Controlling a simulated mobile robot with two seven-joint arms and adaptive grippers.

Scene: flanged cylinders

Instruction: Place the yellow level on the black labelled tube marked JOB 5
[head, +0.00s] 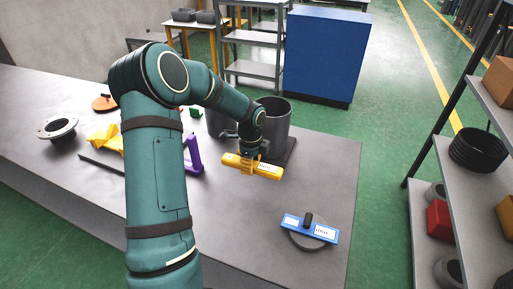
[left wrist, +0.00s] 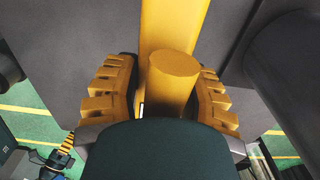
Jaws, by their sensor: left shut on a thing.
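The yellow level (head: 265,170) is a bar with white labels, held above the table in front of the dark tubes. My left gripper (head: 251,161) is shut on it. In the left wrist view, the fingers of my left gripper (left wrist: 163,92) stand on both sides of the level's round yellow knob (left wrist: 174,64), above the yellow bar (left wrist: 172,22). A dark grey open tube (head: 275,120) stands just behind the level. A second dark tube (head: 217,122) is partly hidden by my arm. I see no readable JOB 5 mark on either. My right gripper is out of view.
A blue level (head: 291,221) with a black knob lies on a dark round piece at the front right. A purple piece (head: 193,156), a yellow piece (head: 104,138) and a flanged ring (head: 57,128) lie to the left. The table (head: 235,222) is clear before the held level.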

